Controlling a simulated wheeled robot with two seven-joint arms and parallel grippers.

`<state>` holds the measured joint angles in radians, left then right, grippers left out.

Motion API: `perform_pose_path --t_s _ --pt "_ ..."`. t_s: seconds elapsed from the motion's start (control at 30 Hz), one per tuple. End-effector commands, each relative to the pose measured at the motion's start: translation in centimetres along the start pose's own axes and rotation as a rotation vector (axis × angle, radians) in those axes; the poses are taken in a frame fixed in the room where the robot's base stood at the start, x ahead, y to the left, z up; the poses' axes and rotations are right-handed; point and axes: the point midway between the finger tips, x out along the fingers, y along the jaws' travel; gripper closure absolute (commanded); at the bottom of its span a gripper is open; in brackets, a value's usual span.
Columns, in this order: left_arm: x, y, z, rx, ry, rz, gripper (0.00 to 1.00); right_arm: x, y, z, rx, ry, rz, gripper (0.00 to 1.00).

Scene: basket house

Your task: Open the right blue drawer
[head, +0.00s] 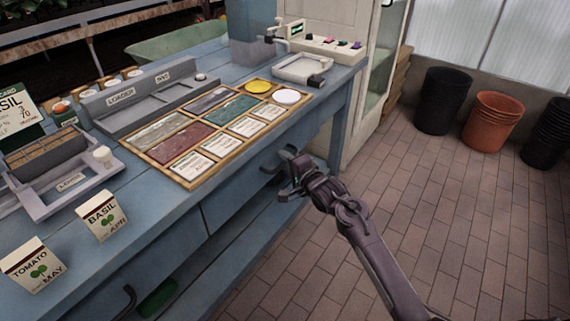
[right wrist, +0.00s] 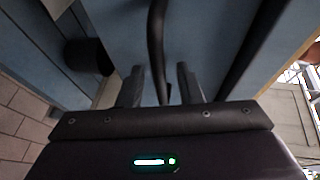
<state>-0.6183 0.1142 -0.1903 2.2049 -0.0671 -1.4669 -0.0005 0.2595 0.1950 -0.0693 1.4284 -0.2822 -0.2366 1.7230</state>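The right blue drawer (head: 238,196) is in the front of the blue workbench, and its front looks flush with the bench. Its dark handle (head: 268,169) is partly hidden by my right gripper (head: 287,172). In the right wrist view, the curved dark handle (right wrist: 157,45) runs between the two fingers of my right gripper (right wrist: 160,90). The fingers are apart, one on each side of the bar, with gaps showing. My left gripper is not in view.
Another dark handle (head: 126,302) is on the left drawer. Black and orange pots (head: 492,120) stand at the back right. The brick floor (head: 440,215) beside my right arm is clear.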

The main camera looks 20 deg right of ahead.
Motion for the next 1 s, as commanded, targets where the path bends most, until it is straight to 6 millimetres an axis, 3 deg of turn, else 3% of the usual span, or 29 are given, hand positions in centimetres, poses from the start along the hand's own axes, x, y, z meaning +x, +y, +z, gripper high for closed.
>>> perform_pose_path --t_s 0.33,0.57,1.0 --pt "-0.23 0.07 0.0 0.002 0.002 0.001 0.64 0.43 0.02 0.03 0.0 0.0 0.001 0.69" --pt "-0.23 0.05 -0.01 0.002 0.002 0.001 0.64 0.42 0.03 0.02 0.0 0.0 0.001 0.99" --pt "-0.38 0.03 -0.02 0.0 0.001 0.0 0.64 0.23 0.06 -0.05 0.0 0.0 0.003 1.0"
